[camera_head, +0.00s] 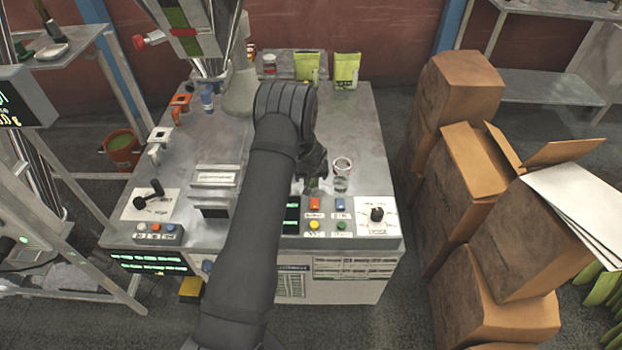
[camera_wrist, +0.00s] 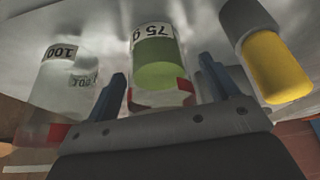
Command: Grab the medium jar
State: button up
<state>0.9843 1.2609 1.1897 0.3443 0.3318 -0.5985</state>
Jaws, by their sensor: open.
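A jar marked 75 g (camera_wrist: 158,62), with green contents, shows in the wrist view between the two blue fingers of my gripper (camera_wrist: 165,88). I take it as the medium jar. The fingers are open, with a visible gap on each side of it. A larger clear jar marked 100 (camera_wrist: 68,82) stands to the left, outside the fingers. In the head view my gripper (camera_head: 316,168) is low over the table, by a small greenish jar (camera_head: 314,187) that it partly hides.
A yellow cylinder with a grey end (camera_wrist: 272,60) is close to the right finger in the wrist view. The control buttons (camera_head: 314,225) and a dial panel (camera_head: 377,214) lie in front of the jars. Green pouches (camera_head: 346,70) stand at the back. Cardboard boxes (camera_head: 480,170) are stacked at right.

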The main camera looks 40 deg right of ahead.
jog(key=c, duration=1.1)
